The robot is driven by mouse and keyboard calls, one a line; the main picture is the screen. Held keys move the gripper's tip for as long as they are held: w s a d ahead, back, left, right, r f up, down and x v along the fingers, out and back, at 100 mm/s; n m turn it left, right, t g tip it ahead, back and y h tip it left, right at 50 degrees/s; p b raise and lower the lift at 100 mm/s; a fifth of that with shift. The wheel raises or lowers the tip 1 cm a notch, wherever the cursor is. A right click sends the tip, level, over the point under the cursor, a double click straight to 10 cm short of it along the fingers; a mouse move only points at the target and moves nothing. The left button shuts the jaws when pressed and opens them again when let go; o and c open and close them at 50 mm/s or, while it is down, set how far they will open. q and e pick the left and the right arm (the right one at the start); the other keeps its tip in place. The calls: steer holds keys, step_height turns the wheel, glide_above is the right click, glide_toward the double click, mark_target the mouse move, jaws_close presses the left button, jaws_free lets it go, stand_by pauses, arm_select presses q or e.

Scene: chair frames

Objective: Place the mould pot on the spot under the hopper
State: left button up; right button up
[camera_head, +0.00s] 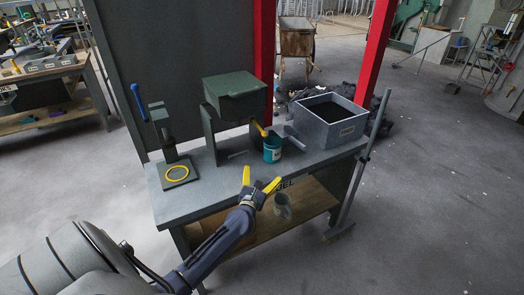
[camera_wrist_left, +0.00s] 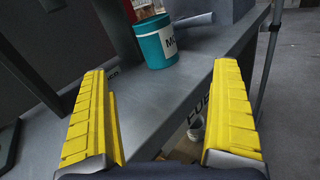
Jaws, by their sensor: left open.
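The teal mould pot (camera_head: 272,150) stands upright on the grey bench, with a white label that shows in part in the left wrist view (camera_wrist_left: 153,45). The green hopper (camera_head: 235,100) stands on a grey support to the pot's left. A yellow piece (camera_head: 259,129) sticks out from it near the pot's rim. The floor under the hopper is partly hidden by the support, and I cannot make out a marked spot there. My left gripper (camera_head: 260,182) is open and empty at the bench's front edge, apart from the pot. My right gripper is not in view.
A grey box of dark material (camera_head: 330,118) stands on the bench's right. A press with a blue lever (camera_head: 139,103) and a yellow ring (camera_head: 176,173) on its base stands left. A grey container (camera_head: 282,207) is below, by the lower shelf. Red posts (camera_head: 377,45) rise behind.

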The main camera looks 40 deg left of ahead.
mark_target(270, 154)
arm_select(q)
steer(key=shift+a+f+n, duration=0.25)
steer(key=shift+f+n, duration=0.05)
steer(key=shift+n, duration=0.8)
steer(key=shift+w+a, duration=0.1)
steer(key=shift+w, duration=0.05)
steer(key=x, duration=1.1)
steer(key=shift+w+a+f, duration=0.1)
steer(key=shift+w+a, duration=0.1)
steer(key=shift+w, duration=0.05)
steer(key=shift+x, duration=2.65)
steer(key=shift+c, duration=0.4)
steer(key=c, duration=1.5)
steer(key=shift+o, duration=0.2)
